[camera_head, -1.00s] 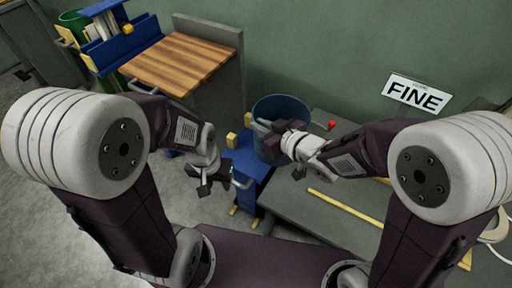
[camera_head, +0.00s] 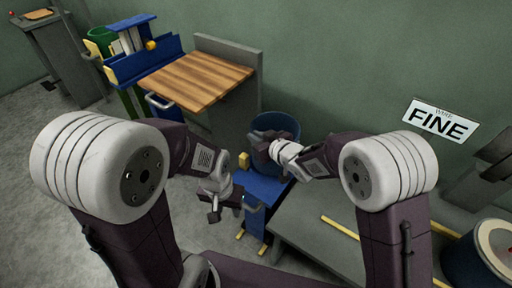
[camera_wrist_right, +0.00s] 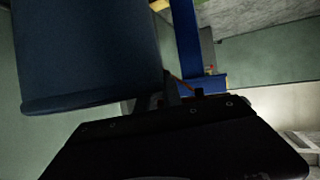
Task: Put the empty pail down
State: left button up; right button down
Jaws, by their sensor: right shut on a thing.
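The dark blue pail (camera_head: 283,124) is at mid-picture in the head view, over the back of a blue stand (camera_head: 255,213). Whether its base touches the stand is hidden. My right gripper (camera_head: 262,146) is shut at the pail's near side, with the wrist covering part of it. In the right wrist view the pail (camera_wrist_right: 88,50) fills the upper left, beside the dark gripper (camera_wrist_right: 168,102); the exact grip is too dark to see. My left gripper (camera_head: 227,206) is open and empty, lower and left of the stand.
A wooden-topped table (camera_head: 195,77) stands left of the pail. A grey bench (camera_head: 315,230) with a yellow strip (camera_head: 340,228) lies to the right. A dark blue drum (camera_head: 470,262) is at the lower right. A FINE sign (camera_head: 440,121) hangs on the wall.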

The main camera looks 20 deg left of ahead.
notch_tip(320, 180, down, 4)
jog(key=shift+f+b, duration=0.1)
jog(key=shift+b, duration=1.05)
jog(key=c, duration=1.9)
grip_release()
jog(key=o, duration=0.4)
